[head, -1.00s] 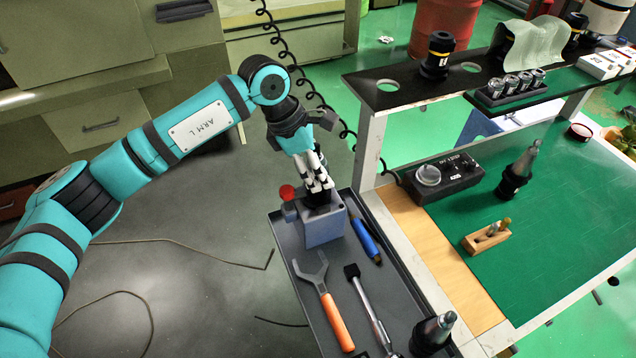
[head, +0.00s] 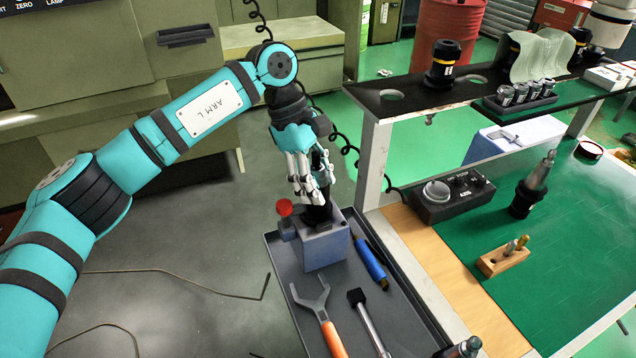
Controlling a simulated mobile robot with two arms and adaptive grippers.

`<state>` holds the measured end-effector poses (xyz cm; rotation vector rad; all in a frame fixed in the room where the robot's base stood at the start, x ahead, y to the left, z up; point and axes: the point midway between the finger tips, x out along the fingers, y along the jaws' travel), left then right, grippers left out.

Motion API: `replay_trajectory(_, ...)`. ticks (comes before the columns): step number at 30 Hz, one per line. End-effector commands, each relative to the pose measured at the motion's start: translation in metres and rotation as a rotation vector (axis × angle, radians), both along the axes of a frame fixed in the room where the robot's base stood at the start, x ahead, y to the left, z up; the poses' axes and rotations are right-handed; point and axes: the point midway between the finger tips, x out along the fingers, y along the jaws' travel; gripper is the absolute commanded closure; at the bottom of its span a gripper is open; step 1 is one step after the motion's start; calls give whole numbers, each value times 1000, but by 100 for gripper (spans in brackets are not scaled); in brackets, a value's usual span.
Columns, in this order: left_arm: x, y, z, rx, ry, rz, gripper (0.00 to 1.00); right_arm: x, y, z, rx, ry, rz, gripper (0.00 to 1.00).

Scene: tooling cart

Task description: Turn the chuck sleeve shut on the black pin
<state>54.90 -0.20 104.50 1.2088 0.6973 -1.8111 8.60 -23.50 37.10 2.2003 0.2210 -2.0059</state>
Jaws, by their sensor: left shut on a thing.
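My left gripper (head: 313,192) reaches down over a blue-grey block (head: 326,248) on the cart's tray. Its fingers are closed around a black part (head: 318,214) that stands upright at the block's top, apparently the chuck sleeve. The fingers cover most of it. I cannot make out the black pin apart from the sleeve. A red round knob (head: 284,207) shows at the block's left side. My right gripper is not in view.
The dark tray (head: 284,290) also holds a blue-handled tool (head: 370,262), an orange-handled wrench (head: 322,315) and a black-headed tool (head: 368,322). A shelf post (head: 374,165) stands close to the right. A black control box (head: 452,195) sits on the bench beyond.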

Motion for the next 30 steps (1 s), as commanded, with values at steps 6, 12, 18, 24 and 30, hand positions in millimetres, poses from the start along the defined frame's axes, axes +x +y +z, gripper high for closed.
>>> replay_trajectory(6, 1, 0, 2, -1, -5, -3, 86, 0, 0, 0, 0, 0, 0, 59)
replay_trajectory(12, 1, 0, 2, -2, -5, -2, 50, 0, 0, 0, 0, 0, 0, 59)
replay_trajectory(18, 1, 0, 1, -1, -3, -2, 30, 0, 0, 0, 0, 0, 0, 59)
replay_trajectory(24, 1, 0, 1, 0, -2, -2, 30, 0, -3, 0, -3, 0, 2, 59)
replay_trajectory(30, 4, 5, 16, -1, -4, -1, 30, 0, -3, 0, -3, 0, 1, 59)
